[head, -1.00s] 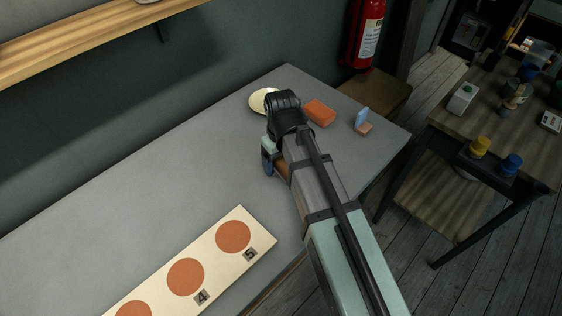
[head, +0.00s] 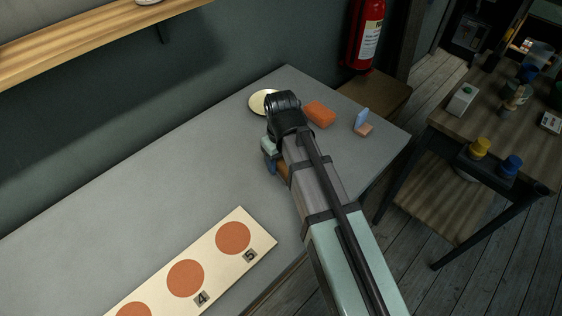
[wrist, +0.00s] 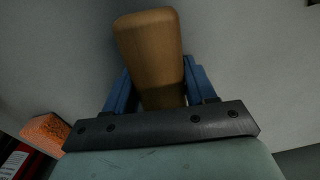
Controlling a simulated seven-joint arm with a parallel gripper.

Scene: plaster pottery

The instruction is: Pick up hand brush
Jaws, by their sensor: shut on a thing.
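The hand brush shows its tan wooden handle (wrist: 148,55) in the wrist view, between the two blue fingers of my gripper (wrist: 155,85). The gripper is shut on this handle. In the head view, my gripper (head: 269,163) is over the right part of the grey table, with the brown handle (head: 284,171) partly showing beside it. My arm hides most of the brush, and its bristles cannot be seen. I cannot tell whether the brush touches the table.
Beyond my wrist on the grey table (head: 150,190) are a cream round piece (head: 257,102), an orange block (head: 320,114) and a small blue-and-pink item (head: 362,118). A board with orange circles (head: 210,285) lies at the front. The table's middle left is clear.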

